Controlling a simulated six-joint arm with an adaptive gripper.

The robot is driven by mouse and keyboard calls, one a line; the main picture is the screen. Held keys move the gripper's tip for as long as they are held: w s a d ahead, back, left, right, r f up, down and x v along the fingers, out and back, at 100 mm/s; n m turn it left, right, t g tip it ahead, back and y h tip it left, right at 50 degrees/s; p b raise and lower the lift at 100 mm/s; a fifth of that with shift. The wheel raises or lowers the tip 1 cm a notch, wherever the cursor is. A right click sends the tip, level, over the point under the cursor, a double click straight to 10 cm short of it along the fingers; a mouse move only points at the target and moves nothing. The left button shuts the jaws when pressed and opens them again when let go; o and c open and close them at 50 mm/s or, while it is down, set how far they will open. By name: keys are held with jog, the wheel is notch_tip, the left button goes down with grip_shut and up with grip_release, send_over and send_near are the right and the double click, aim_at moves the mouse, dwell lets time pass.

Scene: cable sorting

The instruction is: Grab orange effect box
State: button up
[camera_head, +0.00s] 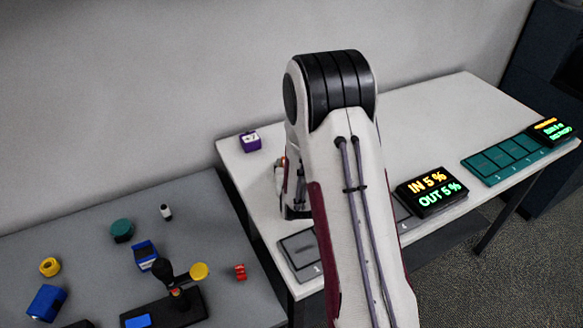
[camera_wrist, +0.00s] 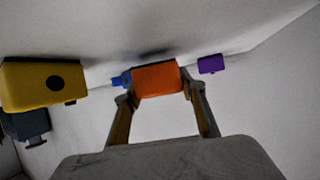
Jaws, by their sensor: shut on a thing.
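The orange effect box (camera_wrist: 157,77) is in the middle of the wrist view, between the two fingers of my gripper (camera_wrist: 158,91). The fingers are shut on its left and right sides. A small blue part (camera_wrist: 121,80) shows at its left; I cannot tell whether it belongs to the box.
A yellow box (camera_wrist: 42,82) is left in the wrist view, a purple box (camera_wrist: 211,64) right. The purple box also stands on the white table (camera_head: 400,130) in the head view (camera_head: 250,142). A lit display (camera_head: 432,191) and teal pad (camera_head: 512,160) lie right of my arm.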

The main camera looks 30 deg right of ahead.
jog(key=shift+r, duration=4.25)
